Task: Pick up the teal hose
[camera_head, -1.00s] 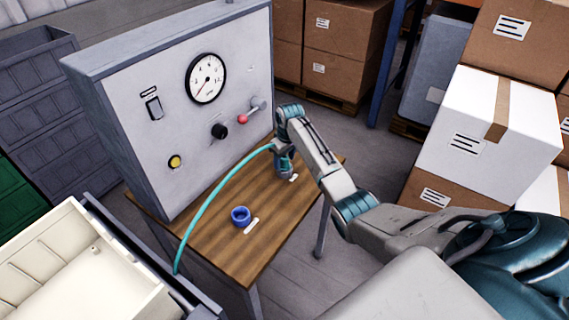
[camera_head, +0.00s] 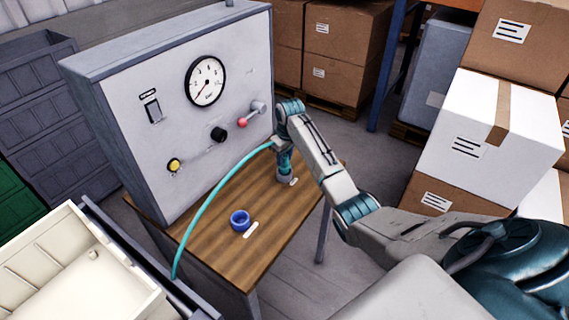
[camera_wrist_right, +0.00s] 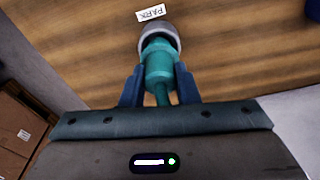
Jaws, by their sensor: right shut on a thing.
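The teal hose (camera_head: 215,195) arcs from the table's front left edge up to my right gripper (camera_head: 284,153). In the right wrist view, the two dark blue fingers of my right gripper (camera_wrist_right: 158,88) are shut on the hose's teal end fitting (camera_wrist_right: 158,65). The fitting points at a grey round holder (camera_wrist_right: 160,32) on the wooden table, beside a white label reading PARK (camera_wrist_right: 151,12). I cannot tell whether its tip is still inside the holder. My left gripper is not in view.
A blue ring-shaped socket (camera_head: 240,220) stands on the wooden table (camera_head: 215,240), with a white label beside it. Behind is a grey panel (camera_head: 150,140) with a gauge, knobs and a red-tipped lever. A cream bin (camera_head: 75,265) stands at front left. Boxes stand at right.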

